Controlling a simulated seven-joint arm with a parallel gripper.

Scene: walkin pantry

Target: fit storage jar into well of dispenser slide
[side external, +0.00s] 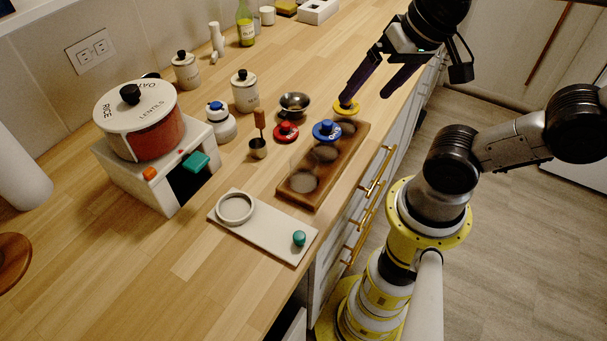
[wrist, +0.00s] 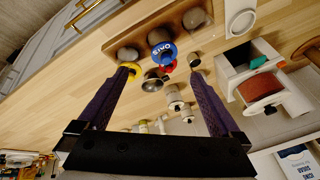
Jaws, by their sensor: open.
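Clear storage jars appear to stand in the dark wooden rack (side external: 288,200): one with a blue lid (side external: 327,130) marked OATS, also in the wrist view (wrist: 163,51), and one with a yellow lid (side external: 346,108). The third rack position (side external: 304,182) shows a faint clear jar without a lid on it. The pale dispenser slide (side external: 264,229) lies flat on the counter, with a ringed well (side external: 236,208) that looks empty and a teal knob. My gripper (side external: 368,95) is open and empty, above the rack's far end; one finger overlaps the yellow lid in view. Contact cannot be told.
The white dispenser (side external: 120,170) with a red drum stands left. A red lid (side external: 286,131), a small metal cup (side external: 258,149), a metal bowl (side external: 294,104) and several white canisters (side external: 245,91) are behind the rack.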

